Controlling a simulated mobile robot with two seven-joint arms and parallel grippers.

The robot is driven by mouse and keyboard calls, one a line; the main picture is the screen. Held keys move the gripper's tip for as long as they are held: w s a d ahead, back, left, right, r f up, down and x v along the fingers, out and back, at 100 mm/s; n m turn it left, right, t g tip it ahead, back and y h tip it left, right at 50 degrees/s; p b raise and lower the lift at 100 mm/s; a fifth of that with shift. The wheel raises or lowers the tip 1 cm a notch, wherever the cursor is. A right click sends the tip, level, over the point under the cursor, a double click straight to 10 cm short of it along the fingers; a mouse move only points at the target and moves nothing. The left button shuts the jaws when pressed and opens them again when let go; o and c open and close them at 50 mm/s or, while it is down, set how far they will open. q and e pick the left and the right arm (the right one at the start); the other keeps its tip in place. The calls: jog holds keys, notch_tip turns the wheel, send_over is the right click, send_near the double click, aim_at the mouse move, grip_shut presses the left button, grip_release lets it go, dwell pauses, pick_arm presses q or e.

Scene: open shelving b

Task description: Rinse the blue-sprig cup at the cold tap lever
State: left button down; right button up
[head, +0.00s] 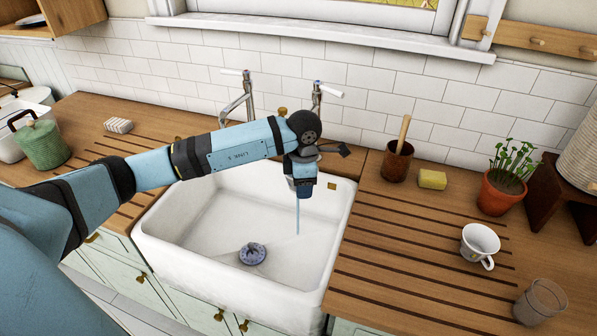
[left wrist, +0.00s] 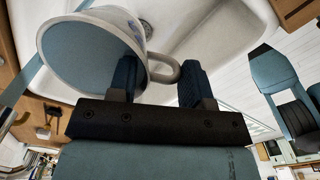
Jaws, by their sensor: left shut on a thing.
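The blue-sprig cup (left wrist: 101,18) is white with blue marks and shows in the left wrist view, its mouth towards the camera's lower left. My left gripper (left wrist: 160,80) is shut on the cup's handle. In the head view my left gripper (head: 304,186) is over the right part of the sink, below the taps, and I cannot make out the cup there. The cold tap lever (head: 328,90) is white with a blue mark, on the right tap. A thin blue water stream (head: 298,216) falls beneath the gripper into the sink. My right gripper is not in view.
The white sink (head: 205,230) has a drain (head: 253,254) in its floor. A second tap lever (head: 235,72) is to the left. Another white cup (head: 480,243), a glass (head: 541,301), a potted plant (head: 503,185), a sponge (head: 432,179) and a brush pot (head: 397,161) stand on the right.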

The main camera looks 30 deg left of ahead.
pick_arm(q)
jog(key=shift+s+d+p, duration=0.1)
jog(key=shift+s+d, duration=0.25)
jog(key=shift+s, duration=0.4)
jog(key=shift+s+d+p, duration=0.1)
jog(key=shift+s+d, duration=0.25)
jog(key=shift+s, duration=0.4)
jog(key=shift+s+d+p, duration=0.1)
jog(key=shift+s+d, duration=0.25)
jog(key=shift+s, duration=0.4)
jog(key=s+d+r+p, duration=0.2)
jog(key=s+r, duration=0.2)
jog(key=shift+s, duration=0.3)
dwell(0.5)
jog(key=h+b, duration=0.8)
dwell(0.8)
